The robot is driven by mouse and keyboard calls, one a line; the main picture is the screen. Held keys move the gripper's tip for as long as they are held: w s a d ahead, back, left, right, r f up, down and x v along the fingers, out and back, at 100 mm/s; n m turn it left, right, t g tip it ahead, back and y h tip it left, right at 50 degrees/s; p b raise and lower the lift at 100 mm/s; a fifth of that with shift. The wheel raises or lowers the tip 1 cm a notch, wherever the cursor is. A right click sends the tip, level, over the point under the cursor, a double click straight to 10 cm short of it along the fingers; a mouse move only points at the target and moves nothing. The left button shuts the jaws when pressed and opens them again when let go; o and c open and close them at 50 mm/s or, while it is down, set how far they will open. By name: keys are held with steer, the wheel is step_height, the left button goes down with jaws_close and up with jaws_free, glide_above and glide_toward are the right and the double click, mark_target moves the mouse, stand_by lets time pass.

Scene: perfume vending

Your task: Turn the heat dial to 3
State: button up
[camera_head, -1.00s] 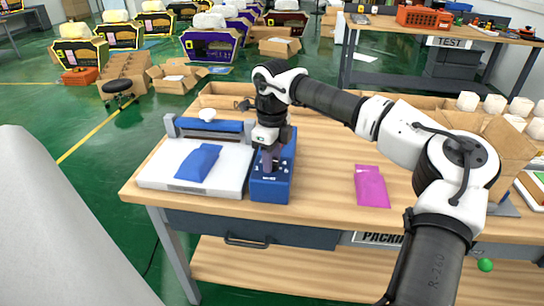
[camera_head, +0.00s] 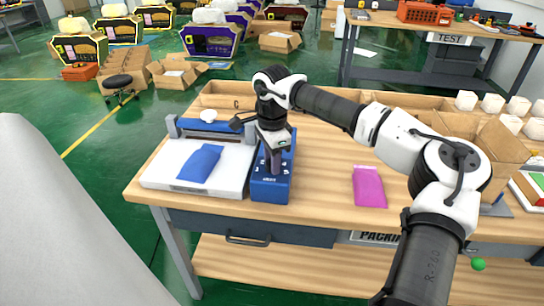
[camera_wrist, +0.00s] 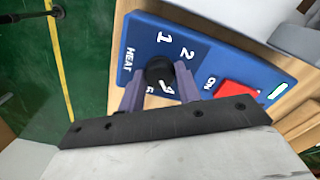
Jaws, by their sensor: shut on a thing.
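The blue heat control box (camera_head: 271,188) stands on the workbench beside the white sealing machine (camera_head: 212,170). In the wrist view its blue face (camera_wrist: 143,30) shows "HEAT", a 1 and a 2, with other digits partly hidden near my fingers. The black heat dial (camera_wrist: 160,72) sits between the two purple fingers of my gripper (camera_wrist: 160,88), which are shut on it. A white mark shows on or close to the dial's lower side; I cannot tell surely which number it points at. In the head view my gripper (camera_head: 275,170) reaches down onto the box and hides the dial.
A red switch (camera_wrist: 237,93) marked ON and a green light (camera_wrist: 276,92) are on the same box face. A blue pouch (camera_head: 200,163) lies on the sealing machine. A magenta pouch (camera_head: 368,187) lies to the right, with bare bench between it and the box.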

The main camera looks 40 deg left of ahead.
steer(key=n, duration=0.4)
steer(key=shift+r+n+p, duration=0.1)
steer(key=shift+n+p, duration=0.2)
steer(key=shift+p, duration=0.05)
steer(key=n, duration=0.4)
steer(key=shift+n, duration=0.4)
steer(key=o, duration=1)
steer(key=shift+c, duration=0.2)
step_height(320, 180, up, 14)
steer(key=shift+b, duration=0.45)
steer(key=shift+f, duration=0.2)
